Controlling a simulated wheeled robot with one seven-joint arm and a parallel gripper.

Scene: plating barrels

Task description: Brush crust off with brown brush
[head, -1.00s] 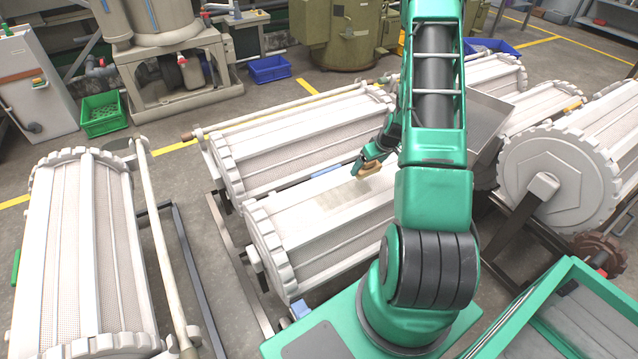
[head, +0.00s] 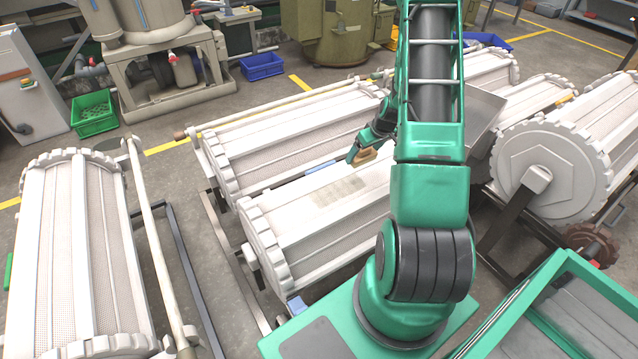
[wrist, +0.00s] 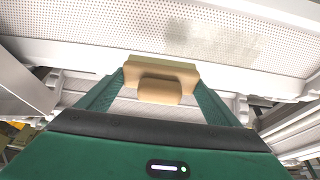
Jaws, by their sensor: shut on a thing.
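My gripper (wrist: 160,92) is shut on the brown brush (wrist: 160,72), a tan wooden block held between its two green fingers. In the head view the brush (head: 366,157) is at the top face of the middle white barrel (head: 300,235), near its far edge. I cannot tell whether the bristles touch the panel. A greyish crust patch (head: 338,190) lies on the perforated panel, left of and nearer than the brush. In the wrist view the crust (wrist: 215,38) shows as a faint darker smear beyond the brush.
White barrels stand on both sides, one at left (head: 75,250) and one close behind (head: 290,125). A large barrel (head: 550,175) stands at right. A green-framed bin (head: 560,300) is at lower right. Green (head: 93,112) and blue (head: 262,66) crates sit on the floor behind.

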